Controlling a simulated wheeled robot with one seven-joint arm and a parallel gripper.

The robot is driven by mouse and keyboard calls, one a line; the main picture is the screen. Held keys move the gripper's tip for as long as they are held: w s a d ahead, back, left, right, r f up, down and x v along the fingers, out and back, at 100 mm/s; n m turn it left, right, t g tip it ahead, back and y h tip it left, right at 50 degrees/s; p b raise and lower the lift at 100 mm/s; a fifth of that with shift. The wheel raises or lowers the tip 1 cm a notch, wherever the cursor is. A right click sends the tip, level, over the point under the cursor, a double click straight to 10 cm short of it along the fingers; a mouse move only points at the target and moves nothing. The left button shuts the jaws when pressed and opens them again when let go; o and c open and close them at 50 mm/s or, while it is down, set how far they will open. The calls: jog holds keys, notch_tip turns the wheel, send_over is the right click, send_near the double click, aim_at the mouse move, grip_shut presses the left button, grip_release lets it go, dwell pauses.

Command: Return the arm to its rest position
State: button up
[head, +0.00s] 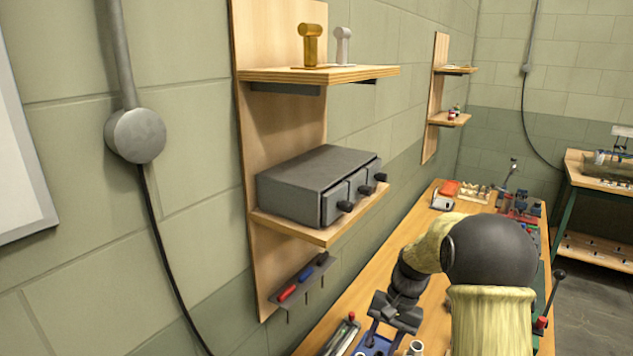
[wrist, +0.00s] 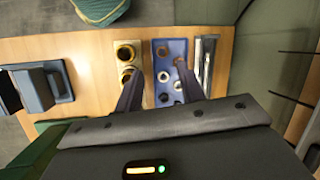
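My arm reaches out over the wooden workbench (head: 390,240), with its cream sleeve and dark joint in the lower right of the head view. My gripper (wrist: 158,70) points down at the bench, and it also shows in the head view (head: 385,328). Its two dark fingers stand apart with nothing held between them. A blue tray with round holes (wrist: 161,49) lies beyond the fingertips. The gap between fingertips and tray is hard to judge.
A wall shelf holds a grey box with levers (head: 310,187). The upper shelf (head: 350,74) carries a gold and a silver piece. A cream block with rings (wrist: 129,80) lies beside the blue tray. A grey vise-like device (wrist: 42,86) stands at the left in the wrist view.

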jog(key=s+r+n+t+h, duration=0.3)
jog(key=s+n+t, duration=0.1)
jog(key=s, duration=1.2)
jog(key=shift+s+d+r+t, duration=0.15)
jog(key=shift+s+d+t, duration=0.15)
jog(key=shift+s+t, duration=0.1)
